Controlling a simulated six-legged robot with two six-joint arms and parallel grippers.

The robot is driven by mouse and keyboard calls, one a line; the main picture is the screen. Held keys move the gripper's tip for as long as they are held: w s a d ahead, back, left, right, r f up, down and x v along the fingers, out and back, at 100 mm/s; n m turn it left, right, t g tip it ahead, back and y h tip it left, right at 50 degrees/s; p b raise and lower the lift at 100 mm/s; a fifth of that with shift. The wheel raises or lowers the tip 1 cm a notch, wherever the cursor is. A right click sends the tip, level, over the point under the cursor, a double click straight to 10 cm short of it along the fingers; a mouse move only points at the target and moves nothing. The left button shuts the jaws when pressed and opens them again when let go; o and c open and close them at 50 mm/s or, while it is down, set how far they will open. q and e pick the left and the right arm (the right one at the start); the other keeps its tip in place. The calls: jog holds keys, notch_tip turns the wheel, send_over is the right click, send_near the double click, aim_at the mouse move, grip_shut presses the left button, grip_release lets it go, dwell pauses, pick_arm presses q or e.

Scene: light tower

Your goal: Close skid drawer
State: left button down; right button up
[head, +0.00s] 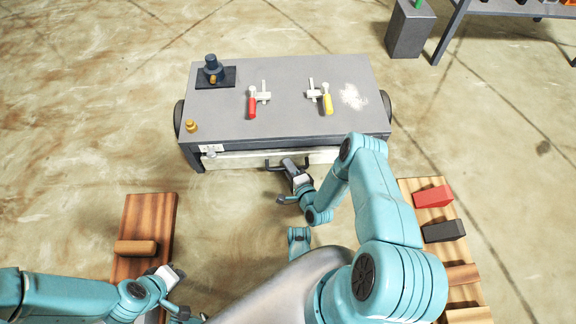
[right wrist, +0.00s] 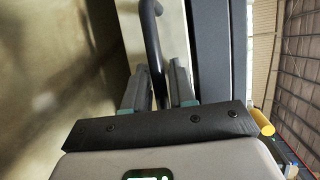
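The skid (head: 300,120) is a low grey-topped unit in the middle of the head view. Its drawer (head: 235,160) shows as a pale strip along the near side; how far it stands out is hard to tell. A dark bar handle (head: 270,167) is on its front. My right gripper (head: 292,176) is at this handle. In the right wrist view the handle (right wrist: 152,35) runs between the two fingers of my right gripper (right wrist: 159,85), which stand apart with narrow gaps beside the bar. My left gripper (head: 176,290) is at the lower left, away from the skid; its fingers are unclear.
A wooden board (head: 150,215) with a wooden block (head: 136,248) lies at the left. Another board (head: 425,190) at the right carries a red block (head: 433,197) and a black block (head: 443,231). Red and yellow-handled clamps sit on the skid. Floor left of the skid is clear.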

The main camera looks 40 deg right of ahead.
jog(key=shift+s, duration=0.1)
grip_shut()
jog(key=shift+w+d+r, duration=0.1)
jog(key=shift+w+d, duration=0.35)
jog(key=shift+w, duration=0.3)
jog(key=shift+w+d, duration=0.45)
jog(key=shift+w, duration=0.25)
grip_release()
